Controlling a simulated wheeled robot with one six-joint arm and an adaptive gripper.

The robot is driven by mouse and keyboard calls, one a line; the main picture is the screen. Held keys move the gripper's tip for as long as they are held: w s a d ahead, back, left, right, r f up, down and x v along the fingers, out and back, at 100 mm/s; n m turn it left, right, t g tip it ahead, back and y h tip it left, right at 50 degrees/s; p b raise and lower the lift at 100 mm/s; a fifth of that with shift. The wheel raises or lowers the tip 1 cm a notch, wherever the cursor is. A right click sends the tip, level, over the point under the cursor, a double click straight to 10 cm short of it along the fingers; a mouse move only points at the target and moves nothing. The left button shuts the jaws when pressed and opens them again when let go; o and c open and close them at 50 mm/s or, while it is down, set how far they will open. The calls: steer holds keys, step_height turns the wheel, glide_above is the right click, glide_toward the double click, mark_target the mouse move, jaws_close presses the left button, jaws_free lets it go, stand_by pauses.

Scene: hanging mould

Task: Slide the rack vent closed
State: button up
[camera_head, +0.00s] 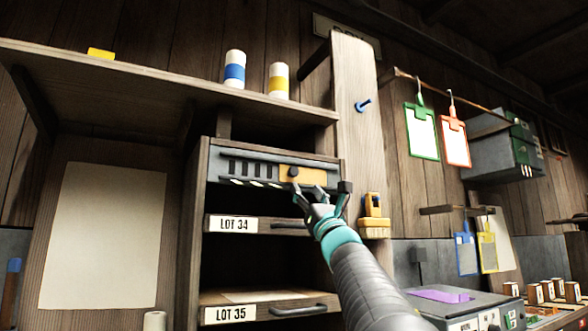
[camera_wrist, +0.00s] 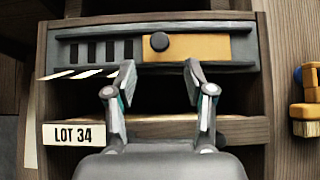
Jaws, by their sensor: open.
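The rack vent is a grey panel (camera_head: 235,166) at the top of the wooden rack, with dark slots on its left part. A yellow slider plate (camera_head: 311,176) with a dark round knob (camera_head: 294,172) covers its right part. In the wrist view the slots (camera_wrist: 91,52) are uncovered, and the knob (camera_wrist: 159,41) sits at the left end of the yellow plate (camera_wrist: 200,48). My gripper (camera_head: 320,196) is open and empty, just below and in front of the vent. In the wrist view its fingertips (camera_wrist: 160,68) are spread below the knob, apart from it.
A LOT 34 shelf (camera_head: 260,224) and a LOT 35 drawer (camera_head: 262,308) lie below the vent. A yellow brush (camera_head: 374,218) hangs to the right of the rack. Striped jars (camera_head: 235,69) stand on the shelf above. Coloured clipboards (camera_head: 421,132) hang farther right.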

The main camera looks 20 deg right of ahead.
mark_target(295, 172)
steer(key=p+x, duration=0.4)
steer(key=x, duration=0.4)
steer(key=shift+w+r, duration=0.25)
steer(key=shift+w, duration=0.05)
jaws_close()
